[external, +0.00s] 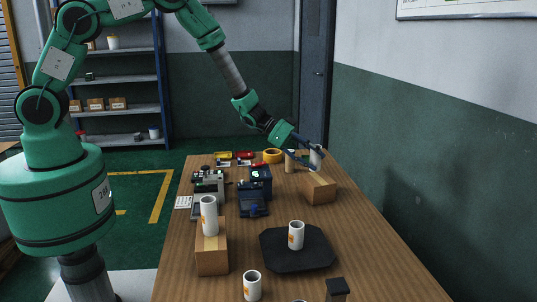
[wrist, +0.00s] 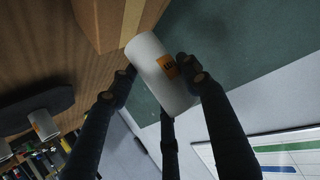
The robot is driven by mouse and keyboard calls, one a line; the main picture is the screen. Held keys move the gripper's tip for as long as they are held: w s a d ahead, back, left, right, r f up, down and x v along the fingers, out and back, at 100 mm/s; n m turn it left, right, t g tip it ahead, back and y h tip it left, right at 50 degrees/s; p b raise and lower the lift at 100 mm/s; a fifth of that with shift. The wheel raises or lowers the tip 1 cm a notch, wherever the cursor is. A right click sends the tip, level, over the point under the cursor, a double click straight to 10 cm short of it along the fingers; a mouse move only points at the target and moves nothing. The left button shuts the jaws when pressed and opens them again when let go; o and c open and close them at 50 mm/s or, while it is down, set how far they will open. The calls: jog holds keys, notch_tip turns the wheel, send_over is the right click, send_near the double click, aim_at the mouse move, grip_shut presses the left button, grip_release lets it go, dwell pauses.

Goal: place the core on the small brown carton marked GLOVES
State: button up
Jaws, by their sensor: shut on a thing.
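My gripper (external: 308,156) is shut on a white core (wrist: 158,72) with an orange label. In the external view the held core (external: 316,155) is at the far right of the table, behind and above a brown carton (external: 320,188). In the wrist view the core is tilted between my fingers, beside a brown carton (wrist: 96,22) with a tape strip. Another brown carton (external: 212,256) stands nearer the camera with a white core (external: 209,215) upright on it. No carton marking is readable, so I cannot tell which says GLOVES.
A black tray (external: 275,256) carries an upright white core (external: 296,235). Another core (external: 252,286) and a dark block (external: 337,289) stand near the front. Dark devices (external: 252,198), a yellow ring (external: 273,156) and a tan cylinder (external: 290,161) occupy the back. The right-hand table strip is clear.

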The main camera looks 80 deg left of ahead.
jog(key=shift+w, duration=0.85)
jog(key=shift+f, duration=0.2)
jog(key=shift+a+f+b, duration=0.1)
jog(key=shift+f+b, duration=0.3)
jog(key=shift+f, duration=1.25)
jog(key=shift+f, duration=0.15)
jog(key=o, duration=1.2)
jog(key=shift+s+a+r, duration=0.2)
jog(key=shift+s+r, duration=0.15)
jog(key=shift+r, duration=0.1)
jog(key=p+v, duration=0.1)
jog(key=v, duration=1)
jog(key=shift+s, duration=0.15)
